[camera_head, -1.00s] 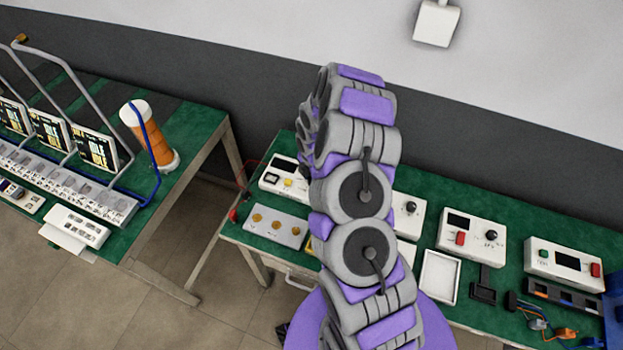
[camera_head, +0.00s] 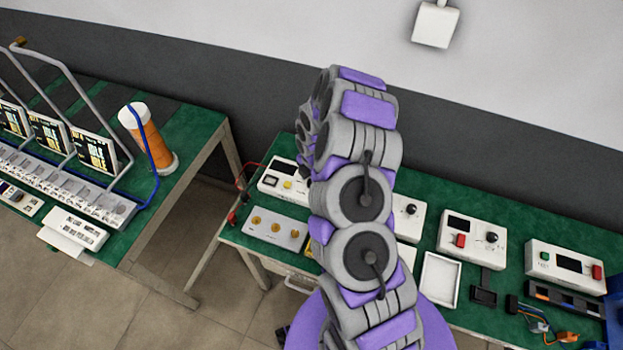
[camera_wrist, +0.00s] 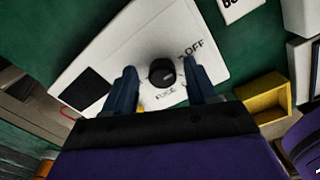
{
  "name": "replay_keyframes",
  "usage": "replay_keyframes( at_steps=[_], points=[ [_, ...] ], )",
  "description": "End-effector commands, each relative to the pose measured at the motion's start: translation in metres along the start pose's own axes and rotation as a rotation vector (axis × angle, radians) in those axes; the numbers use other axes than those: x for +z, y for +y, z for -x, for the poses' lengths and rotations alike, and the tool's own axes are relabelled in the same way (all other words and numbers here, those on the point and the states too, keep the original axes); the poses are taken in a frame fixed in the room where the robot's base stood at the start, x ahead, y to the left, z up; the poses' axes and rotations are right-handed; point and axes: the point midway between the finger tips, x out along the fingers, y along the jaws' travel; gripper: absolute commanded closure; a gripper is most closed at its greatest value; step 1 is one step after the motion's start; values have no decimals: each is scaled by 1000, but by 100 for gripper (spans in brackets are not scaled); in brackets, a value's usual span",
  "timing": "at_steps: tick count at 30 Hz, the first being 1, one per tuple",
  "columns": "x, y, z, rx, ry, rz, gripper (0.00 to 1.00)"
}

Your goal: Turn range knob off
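In the wrist view, a round black knob (camera_wrist: 162,72) sits on a white instrument box (camera_wrist: 112,52) with a dark screen (camera_wrist: 86,91). Lettering that appears to read OFF is printed beside the knob. My gripper (camera_wrist: 160,69) is open, with one blue finger on each side of the knob and a visible gap to it on both sides. Whether the fingertips reach down to the knob's height is unclear. In the head view my arm hides the gripper and the knob. The leftmost white box (camera_head: 270,190) on the green bench shows partly beside the arm.
A yellow open bin (camera_wrist: 264,105) lies right of the box in the wrist view. In the head view, a plate with several brass knobs (camera_head: 273,228), a white tray (camera_head: 427,297) and more instrument boxes (camera_head: 450,241) stand on the bench. Another bench (camera_head: 185,165) stands left across a gap.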

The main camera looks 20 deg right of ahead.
Motion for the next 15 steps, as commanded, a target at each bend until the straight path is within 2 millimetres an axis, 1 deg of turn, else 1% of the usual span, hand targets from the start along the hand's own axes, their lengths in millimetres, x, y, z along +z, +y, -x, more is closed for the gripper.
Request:
replay_keyframes(
  at_steps=[9, 11, 14, 15],
  points=[
    [-1, -1, 2, -2, 2, -1, 41],
    [0, -1, 6, -1, 2, -1, 41],
    [0, 0, 19, 1, 1, -1, 41],
    [0, 0, 26, 2, 1, -1, 41]
  ],
)
